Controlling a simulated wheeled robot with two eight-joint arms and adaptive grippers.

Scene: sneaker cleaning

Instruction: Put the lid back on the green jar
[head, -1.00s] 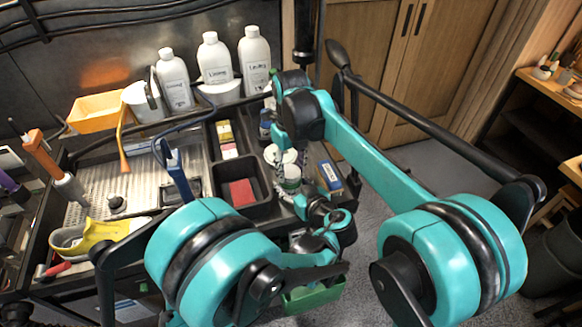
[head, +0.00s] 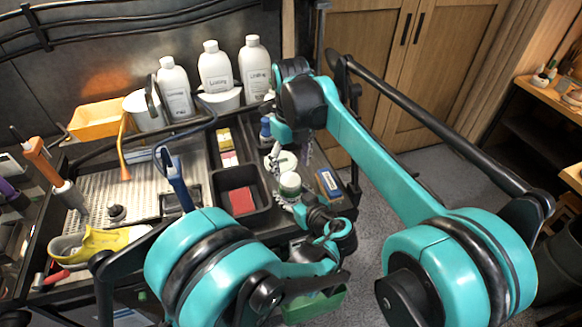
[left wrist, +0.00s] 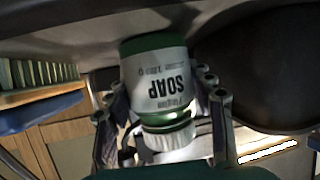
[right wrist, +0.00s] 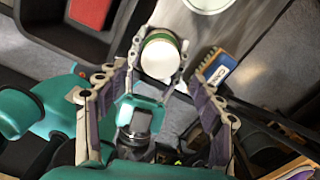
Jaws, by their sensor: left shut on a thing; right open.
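The green jar (left wrist: 160,80) has a white label reading SOAP, upside down in the left wrist view. My left gripper (left wrist: 163,95) is shut on its sides. The white ribbed lid (left wrist: 168,140) sits at the jar's mouth; I cannot tell whether it is fully seated. In the head view the jar (head: 290,184) is upright at the cart's right side, partly hidden by my arms. My right gripper (head: 289,155) is open above it. In the right wrist view the round white lid top (right wrist: 160,60) shows between the spread fingertips, with a green rim around it.
A white round thing (head: 282,162) lies just behind the jar. A blue and tan box (head: 329,183) is on its right, a black bin with a red block (head: 242,200) on its left. White bottles (head: 216,68) stand at the back.

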